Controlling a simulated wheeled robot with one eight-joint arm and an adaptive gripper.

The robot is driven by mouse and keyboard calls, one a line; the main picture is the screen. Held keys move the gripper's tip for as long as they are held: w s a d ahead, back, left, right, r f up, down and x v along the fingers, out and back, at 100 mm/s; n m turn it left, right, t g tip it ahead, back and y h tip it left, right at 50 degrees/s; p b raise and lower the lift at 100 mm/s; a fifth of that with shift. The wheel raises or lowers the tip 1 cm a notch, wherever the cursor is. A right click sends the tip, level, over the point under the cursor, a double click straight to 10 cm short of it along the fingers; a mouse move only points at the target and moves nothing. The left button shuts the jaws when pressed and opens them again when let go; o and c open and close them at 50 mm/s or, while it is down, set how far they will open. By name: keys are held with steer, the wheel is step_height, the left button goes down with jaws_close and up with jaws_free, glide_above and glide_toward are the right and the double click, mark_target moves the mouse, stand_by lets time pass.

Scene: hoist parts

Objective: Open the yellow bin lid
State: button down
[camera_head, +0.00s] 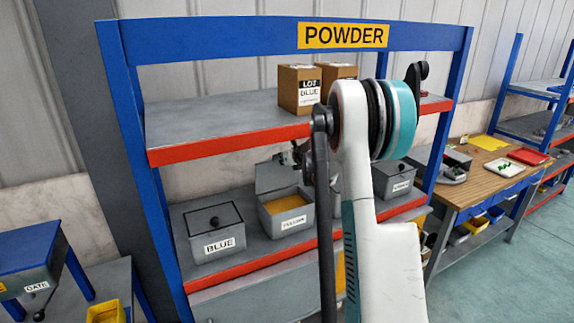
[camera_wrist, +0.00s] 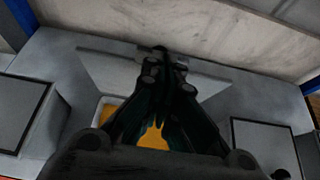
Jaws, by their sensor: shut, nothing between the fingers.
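The yellow bin (camera_head: 287,222) is a grey box on the middle shelf, with yellow powder inside. Its grey lid (camera_head: 272,177) stands raised at the back of the bin, and the opening is uncovered. In the wrist view the lid (camera_wrist: 108,72) spans behind my gripper (camera_wrist: 162,58), and yellow powder (camera_wrist: 152,139) shows below between the finger links. My gripper is shut and empty, with its tips at the lid's upper part; I cannot tell whether they touch it. In the head view my gripper (camera_head: 288,157) is small and partly hidden by my arm.
A closed bin labelled BLUE (camera_head: 214,235) stands to the left, and another closed grey bin (camera_head: 394,182) to the right. The upper shelf (camera_head: 215,125) with cardboard boxes (camera_head: 299,88) is above. A wall (camera_wrist: 205,30) is close behind.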

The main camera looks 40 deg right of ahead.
steer(key=shift+w+d+r, duration=0.15)
steer(key=shift+w+r, duration=0.05)
steer(key=shift+w, duration=0.45)
